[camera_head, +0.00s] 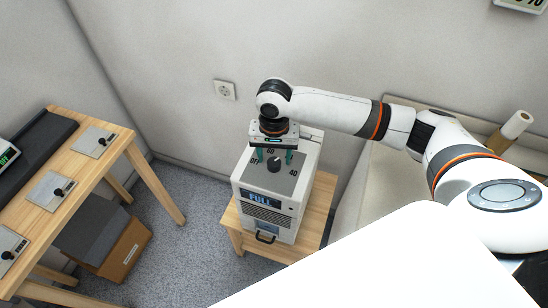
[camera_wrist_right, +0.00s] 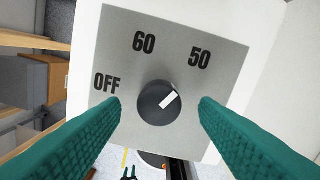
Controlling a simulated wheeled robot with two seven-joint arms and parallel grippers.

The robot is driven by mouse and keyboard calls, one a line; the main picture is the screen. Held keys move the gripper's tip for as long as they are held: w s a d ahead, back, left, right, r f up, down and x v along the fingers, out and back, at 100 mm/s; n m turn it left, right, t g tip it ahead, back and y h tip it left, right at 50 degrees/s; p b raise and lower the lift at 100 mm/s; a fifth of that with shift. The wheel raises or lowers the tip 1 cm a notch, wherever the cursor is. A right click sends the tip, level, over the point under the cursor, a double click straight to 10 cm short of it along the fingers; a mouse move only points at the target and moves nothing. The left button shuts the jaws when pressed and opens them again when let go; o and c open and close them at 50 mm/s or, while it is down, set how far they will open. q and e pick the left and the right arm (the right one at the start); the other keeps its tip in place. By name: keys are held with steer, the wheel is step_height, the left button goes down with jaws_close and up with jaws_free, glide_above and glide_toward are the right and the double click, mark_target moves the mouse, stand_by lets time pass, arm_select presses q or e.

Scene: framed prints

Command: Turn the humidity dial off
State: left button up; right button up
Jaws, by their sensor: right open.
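The humidity dial (camera_head: 274,164) is a round dark knob on the grey top plate (camera_head: 290,184) of a white box-shaped unit (camera_head: 290,215). In the right wrist view the dial (camera_wrist_right: 150,112) has a white pointer aimed at the upper right, towards the 50 mark (camera_wrist_right: 200,59). The OFF mark (camera_wrist_right: 106,82) is to its left and 60 (camera_wrist_right: 144,41) above it. My right gripper (camera_head: 273,154) is above the dial, its green fingers open on either side, apart from the knob.
The unit stands on a small wooden table (camera_head: 322,204) by the wall; its front display (camera_head: 261,199) reads FULL. A wooden bench (camera_head: 118,144) with several switch plates is at the left, a cardboard box (camera_head: 125,250) beneath it. Grey floor lies between.

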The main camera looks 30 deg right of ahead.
steer(key=shift+f, duration=1)
